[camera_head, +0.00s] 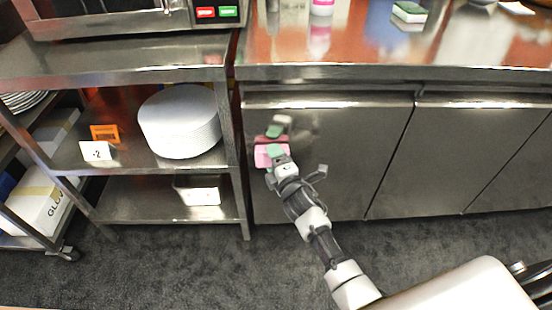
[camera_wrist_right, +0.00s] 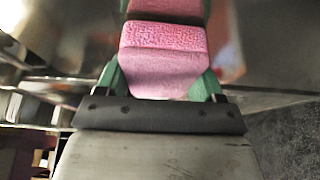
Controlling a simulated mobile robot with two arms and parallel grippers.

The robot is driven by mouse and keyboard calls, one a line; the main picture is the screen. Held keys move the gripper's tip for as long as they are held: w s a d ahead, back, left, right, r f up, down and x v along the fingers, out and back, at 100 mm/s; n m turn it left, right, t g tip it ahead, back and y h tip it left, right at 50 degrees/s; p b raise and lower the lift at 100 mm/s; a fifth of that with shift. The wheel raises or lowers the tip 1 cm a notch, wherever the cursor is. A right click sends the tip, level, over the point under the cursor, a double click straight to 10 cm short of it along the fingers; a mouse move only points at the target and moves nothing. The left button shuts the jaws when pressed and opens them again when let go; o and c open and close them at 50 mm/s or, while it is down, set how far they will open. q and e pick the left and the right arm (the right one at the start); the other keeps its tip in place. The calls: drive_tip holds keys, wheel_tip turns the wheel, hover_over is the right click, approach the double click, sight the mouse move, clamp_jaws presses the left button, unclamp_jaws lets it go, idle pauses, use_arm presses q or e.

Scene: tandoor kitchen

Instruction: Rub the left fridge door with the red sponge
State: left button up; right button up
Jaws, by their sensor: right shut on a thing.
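The red sponge looks pink (camera_head: 263,157) and is held by my right gripper (camera_head: 276,152). In the right wrist view the sponge (camera_wrist_right: 165,50) sits between the green fingers of the right gripper (camera_wrist_right: 161,80), which is shut on it. The left fridge door (camera_head: 335,165) is shiny steel below the counter. The sponge is close in front of this door's left part, and its reflection shows just beyond it. I cannot tell for certain whether sponge and door touch. My left gripper is not in view.
A steel shelf rack (camera_head: 240,190) with stacked white plates (camera_head: 180,120) stands just left of the door. Further steel doors (camera_head: 455,160) are to the right. The counter (camera_head: 370,72) overhangs above, with a green and white sponge (camera_head: 409,12) on it. Dark floor lies below.

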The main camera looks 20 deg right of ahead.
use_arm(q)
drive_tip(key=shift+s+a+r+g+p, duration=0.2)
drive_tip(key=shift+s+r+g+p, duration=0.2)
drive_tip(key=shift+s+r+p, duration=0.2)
use_arm(e)
drive_tip(key=shift+s+a, duration=0.25)
drive_tip(key=shift+s, duration=0.65)
drive_tip(key=shift+s+a, duration=0.2)
drive_tip(key=shift+s, duration=0.7)
drive_tip(key=shift+s+a, duration=0.25)
drive_tip(key=shift+s, duration=0.65)
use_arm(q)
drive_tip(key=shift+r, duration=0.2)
use_arm(e)
drive_tip(key=s, duration=0.2)
drive_tip(key=shift+s+a, duration=0.4)
use_arm(q)
drive_tip(key=shift+p, duration=0.3)
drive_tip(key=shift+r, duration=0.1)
use_arm(e)
drive_tip(key=w+d+r, duration=0.1)
drive_tip(key=w+d, duration=0.1)
drive_tip(key=w, duration=0.4)
drive_tip(key=shift+w+r, duration=0.3)
